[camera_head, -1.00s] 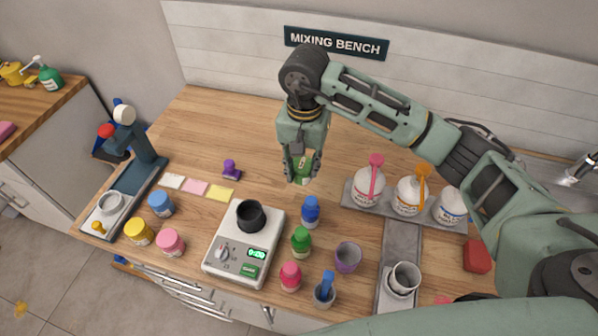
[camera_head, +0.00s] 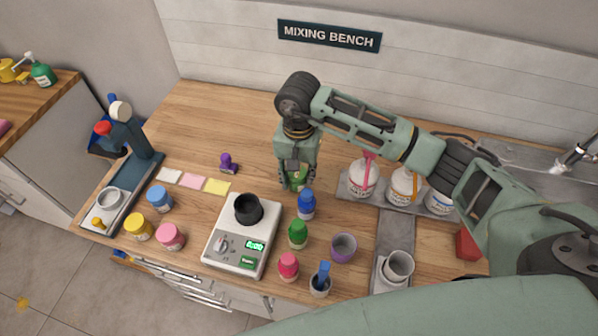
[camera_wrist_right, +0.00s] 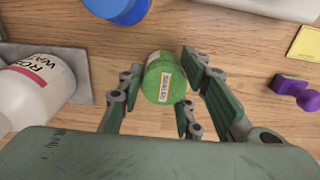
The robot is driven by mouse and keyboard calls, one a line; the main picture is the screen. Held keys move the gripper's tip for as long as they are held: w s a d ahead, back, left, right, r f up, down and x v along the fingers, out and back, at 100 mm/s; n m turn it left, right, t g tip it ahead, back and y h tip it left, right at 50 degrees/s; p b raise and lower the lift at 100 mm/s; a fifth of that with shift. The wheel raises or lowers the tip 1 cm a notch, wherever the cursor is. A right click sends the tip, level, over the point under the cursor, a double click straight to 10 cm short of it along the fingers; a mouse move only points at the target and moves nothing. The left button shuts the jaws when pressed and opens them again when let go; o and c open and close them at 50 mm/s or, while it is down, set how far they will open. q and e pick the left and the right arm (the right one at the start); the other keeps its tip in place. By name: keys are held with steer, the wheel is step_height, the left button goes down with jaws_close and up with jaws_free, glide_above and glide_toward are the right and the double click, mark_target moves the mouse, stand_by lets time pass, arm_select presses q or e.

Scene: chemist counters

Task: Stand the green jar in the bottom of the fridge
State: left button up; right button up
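The green jar (camera_wrist_right: 159,80) is in the right wrist view, with a pale label on its round top. It stands on the wooden bench between the two fingers of my right gripper (camera_wrist_right: 162,90). The fingers are spread on either side of it, and a narrow gap seems to show on its left. In the head view my right gripper (camera_head: 295,184) points down at the back middle of the bench, and the green jar (camera_head: 299,176) shows partly behind its fingers. My left gripper is not in view. The fridge is not in view.
A blue bottle (camera_head: 306,204) stands close in front of the gripper. White bottles on a grey tray (camera_head: 345,188) stand to its right. A scale (camera_head: 233,254) with a black cup is at front left. A purple stamp (camera_head: 228,162) and paper notes lie left; bench behind is clear.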

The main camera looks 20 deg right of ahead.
steer(key=shift+o, duration=1.2)
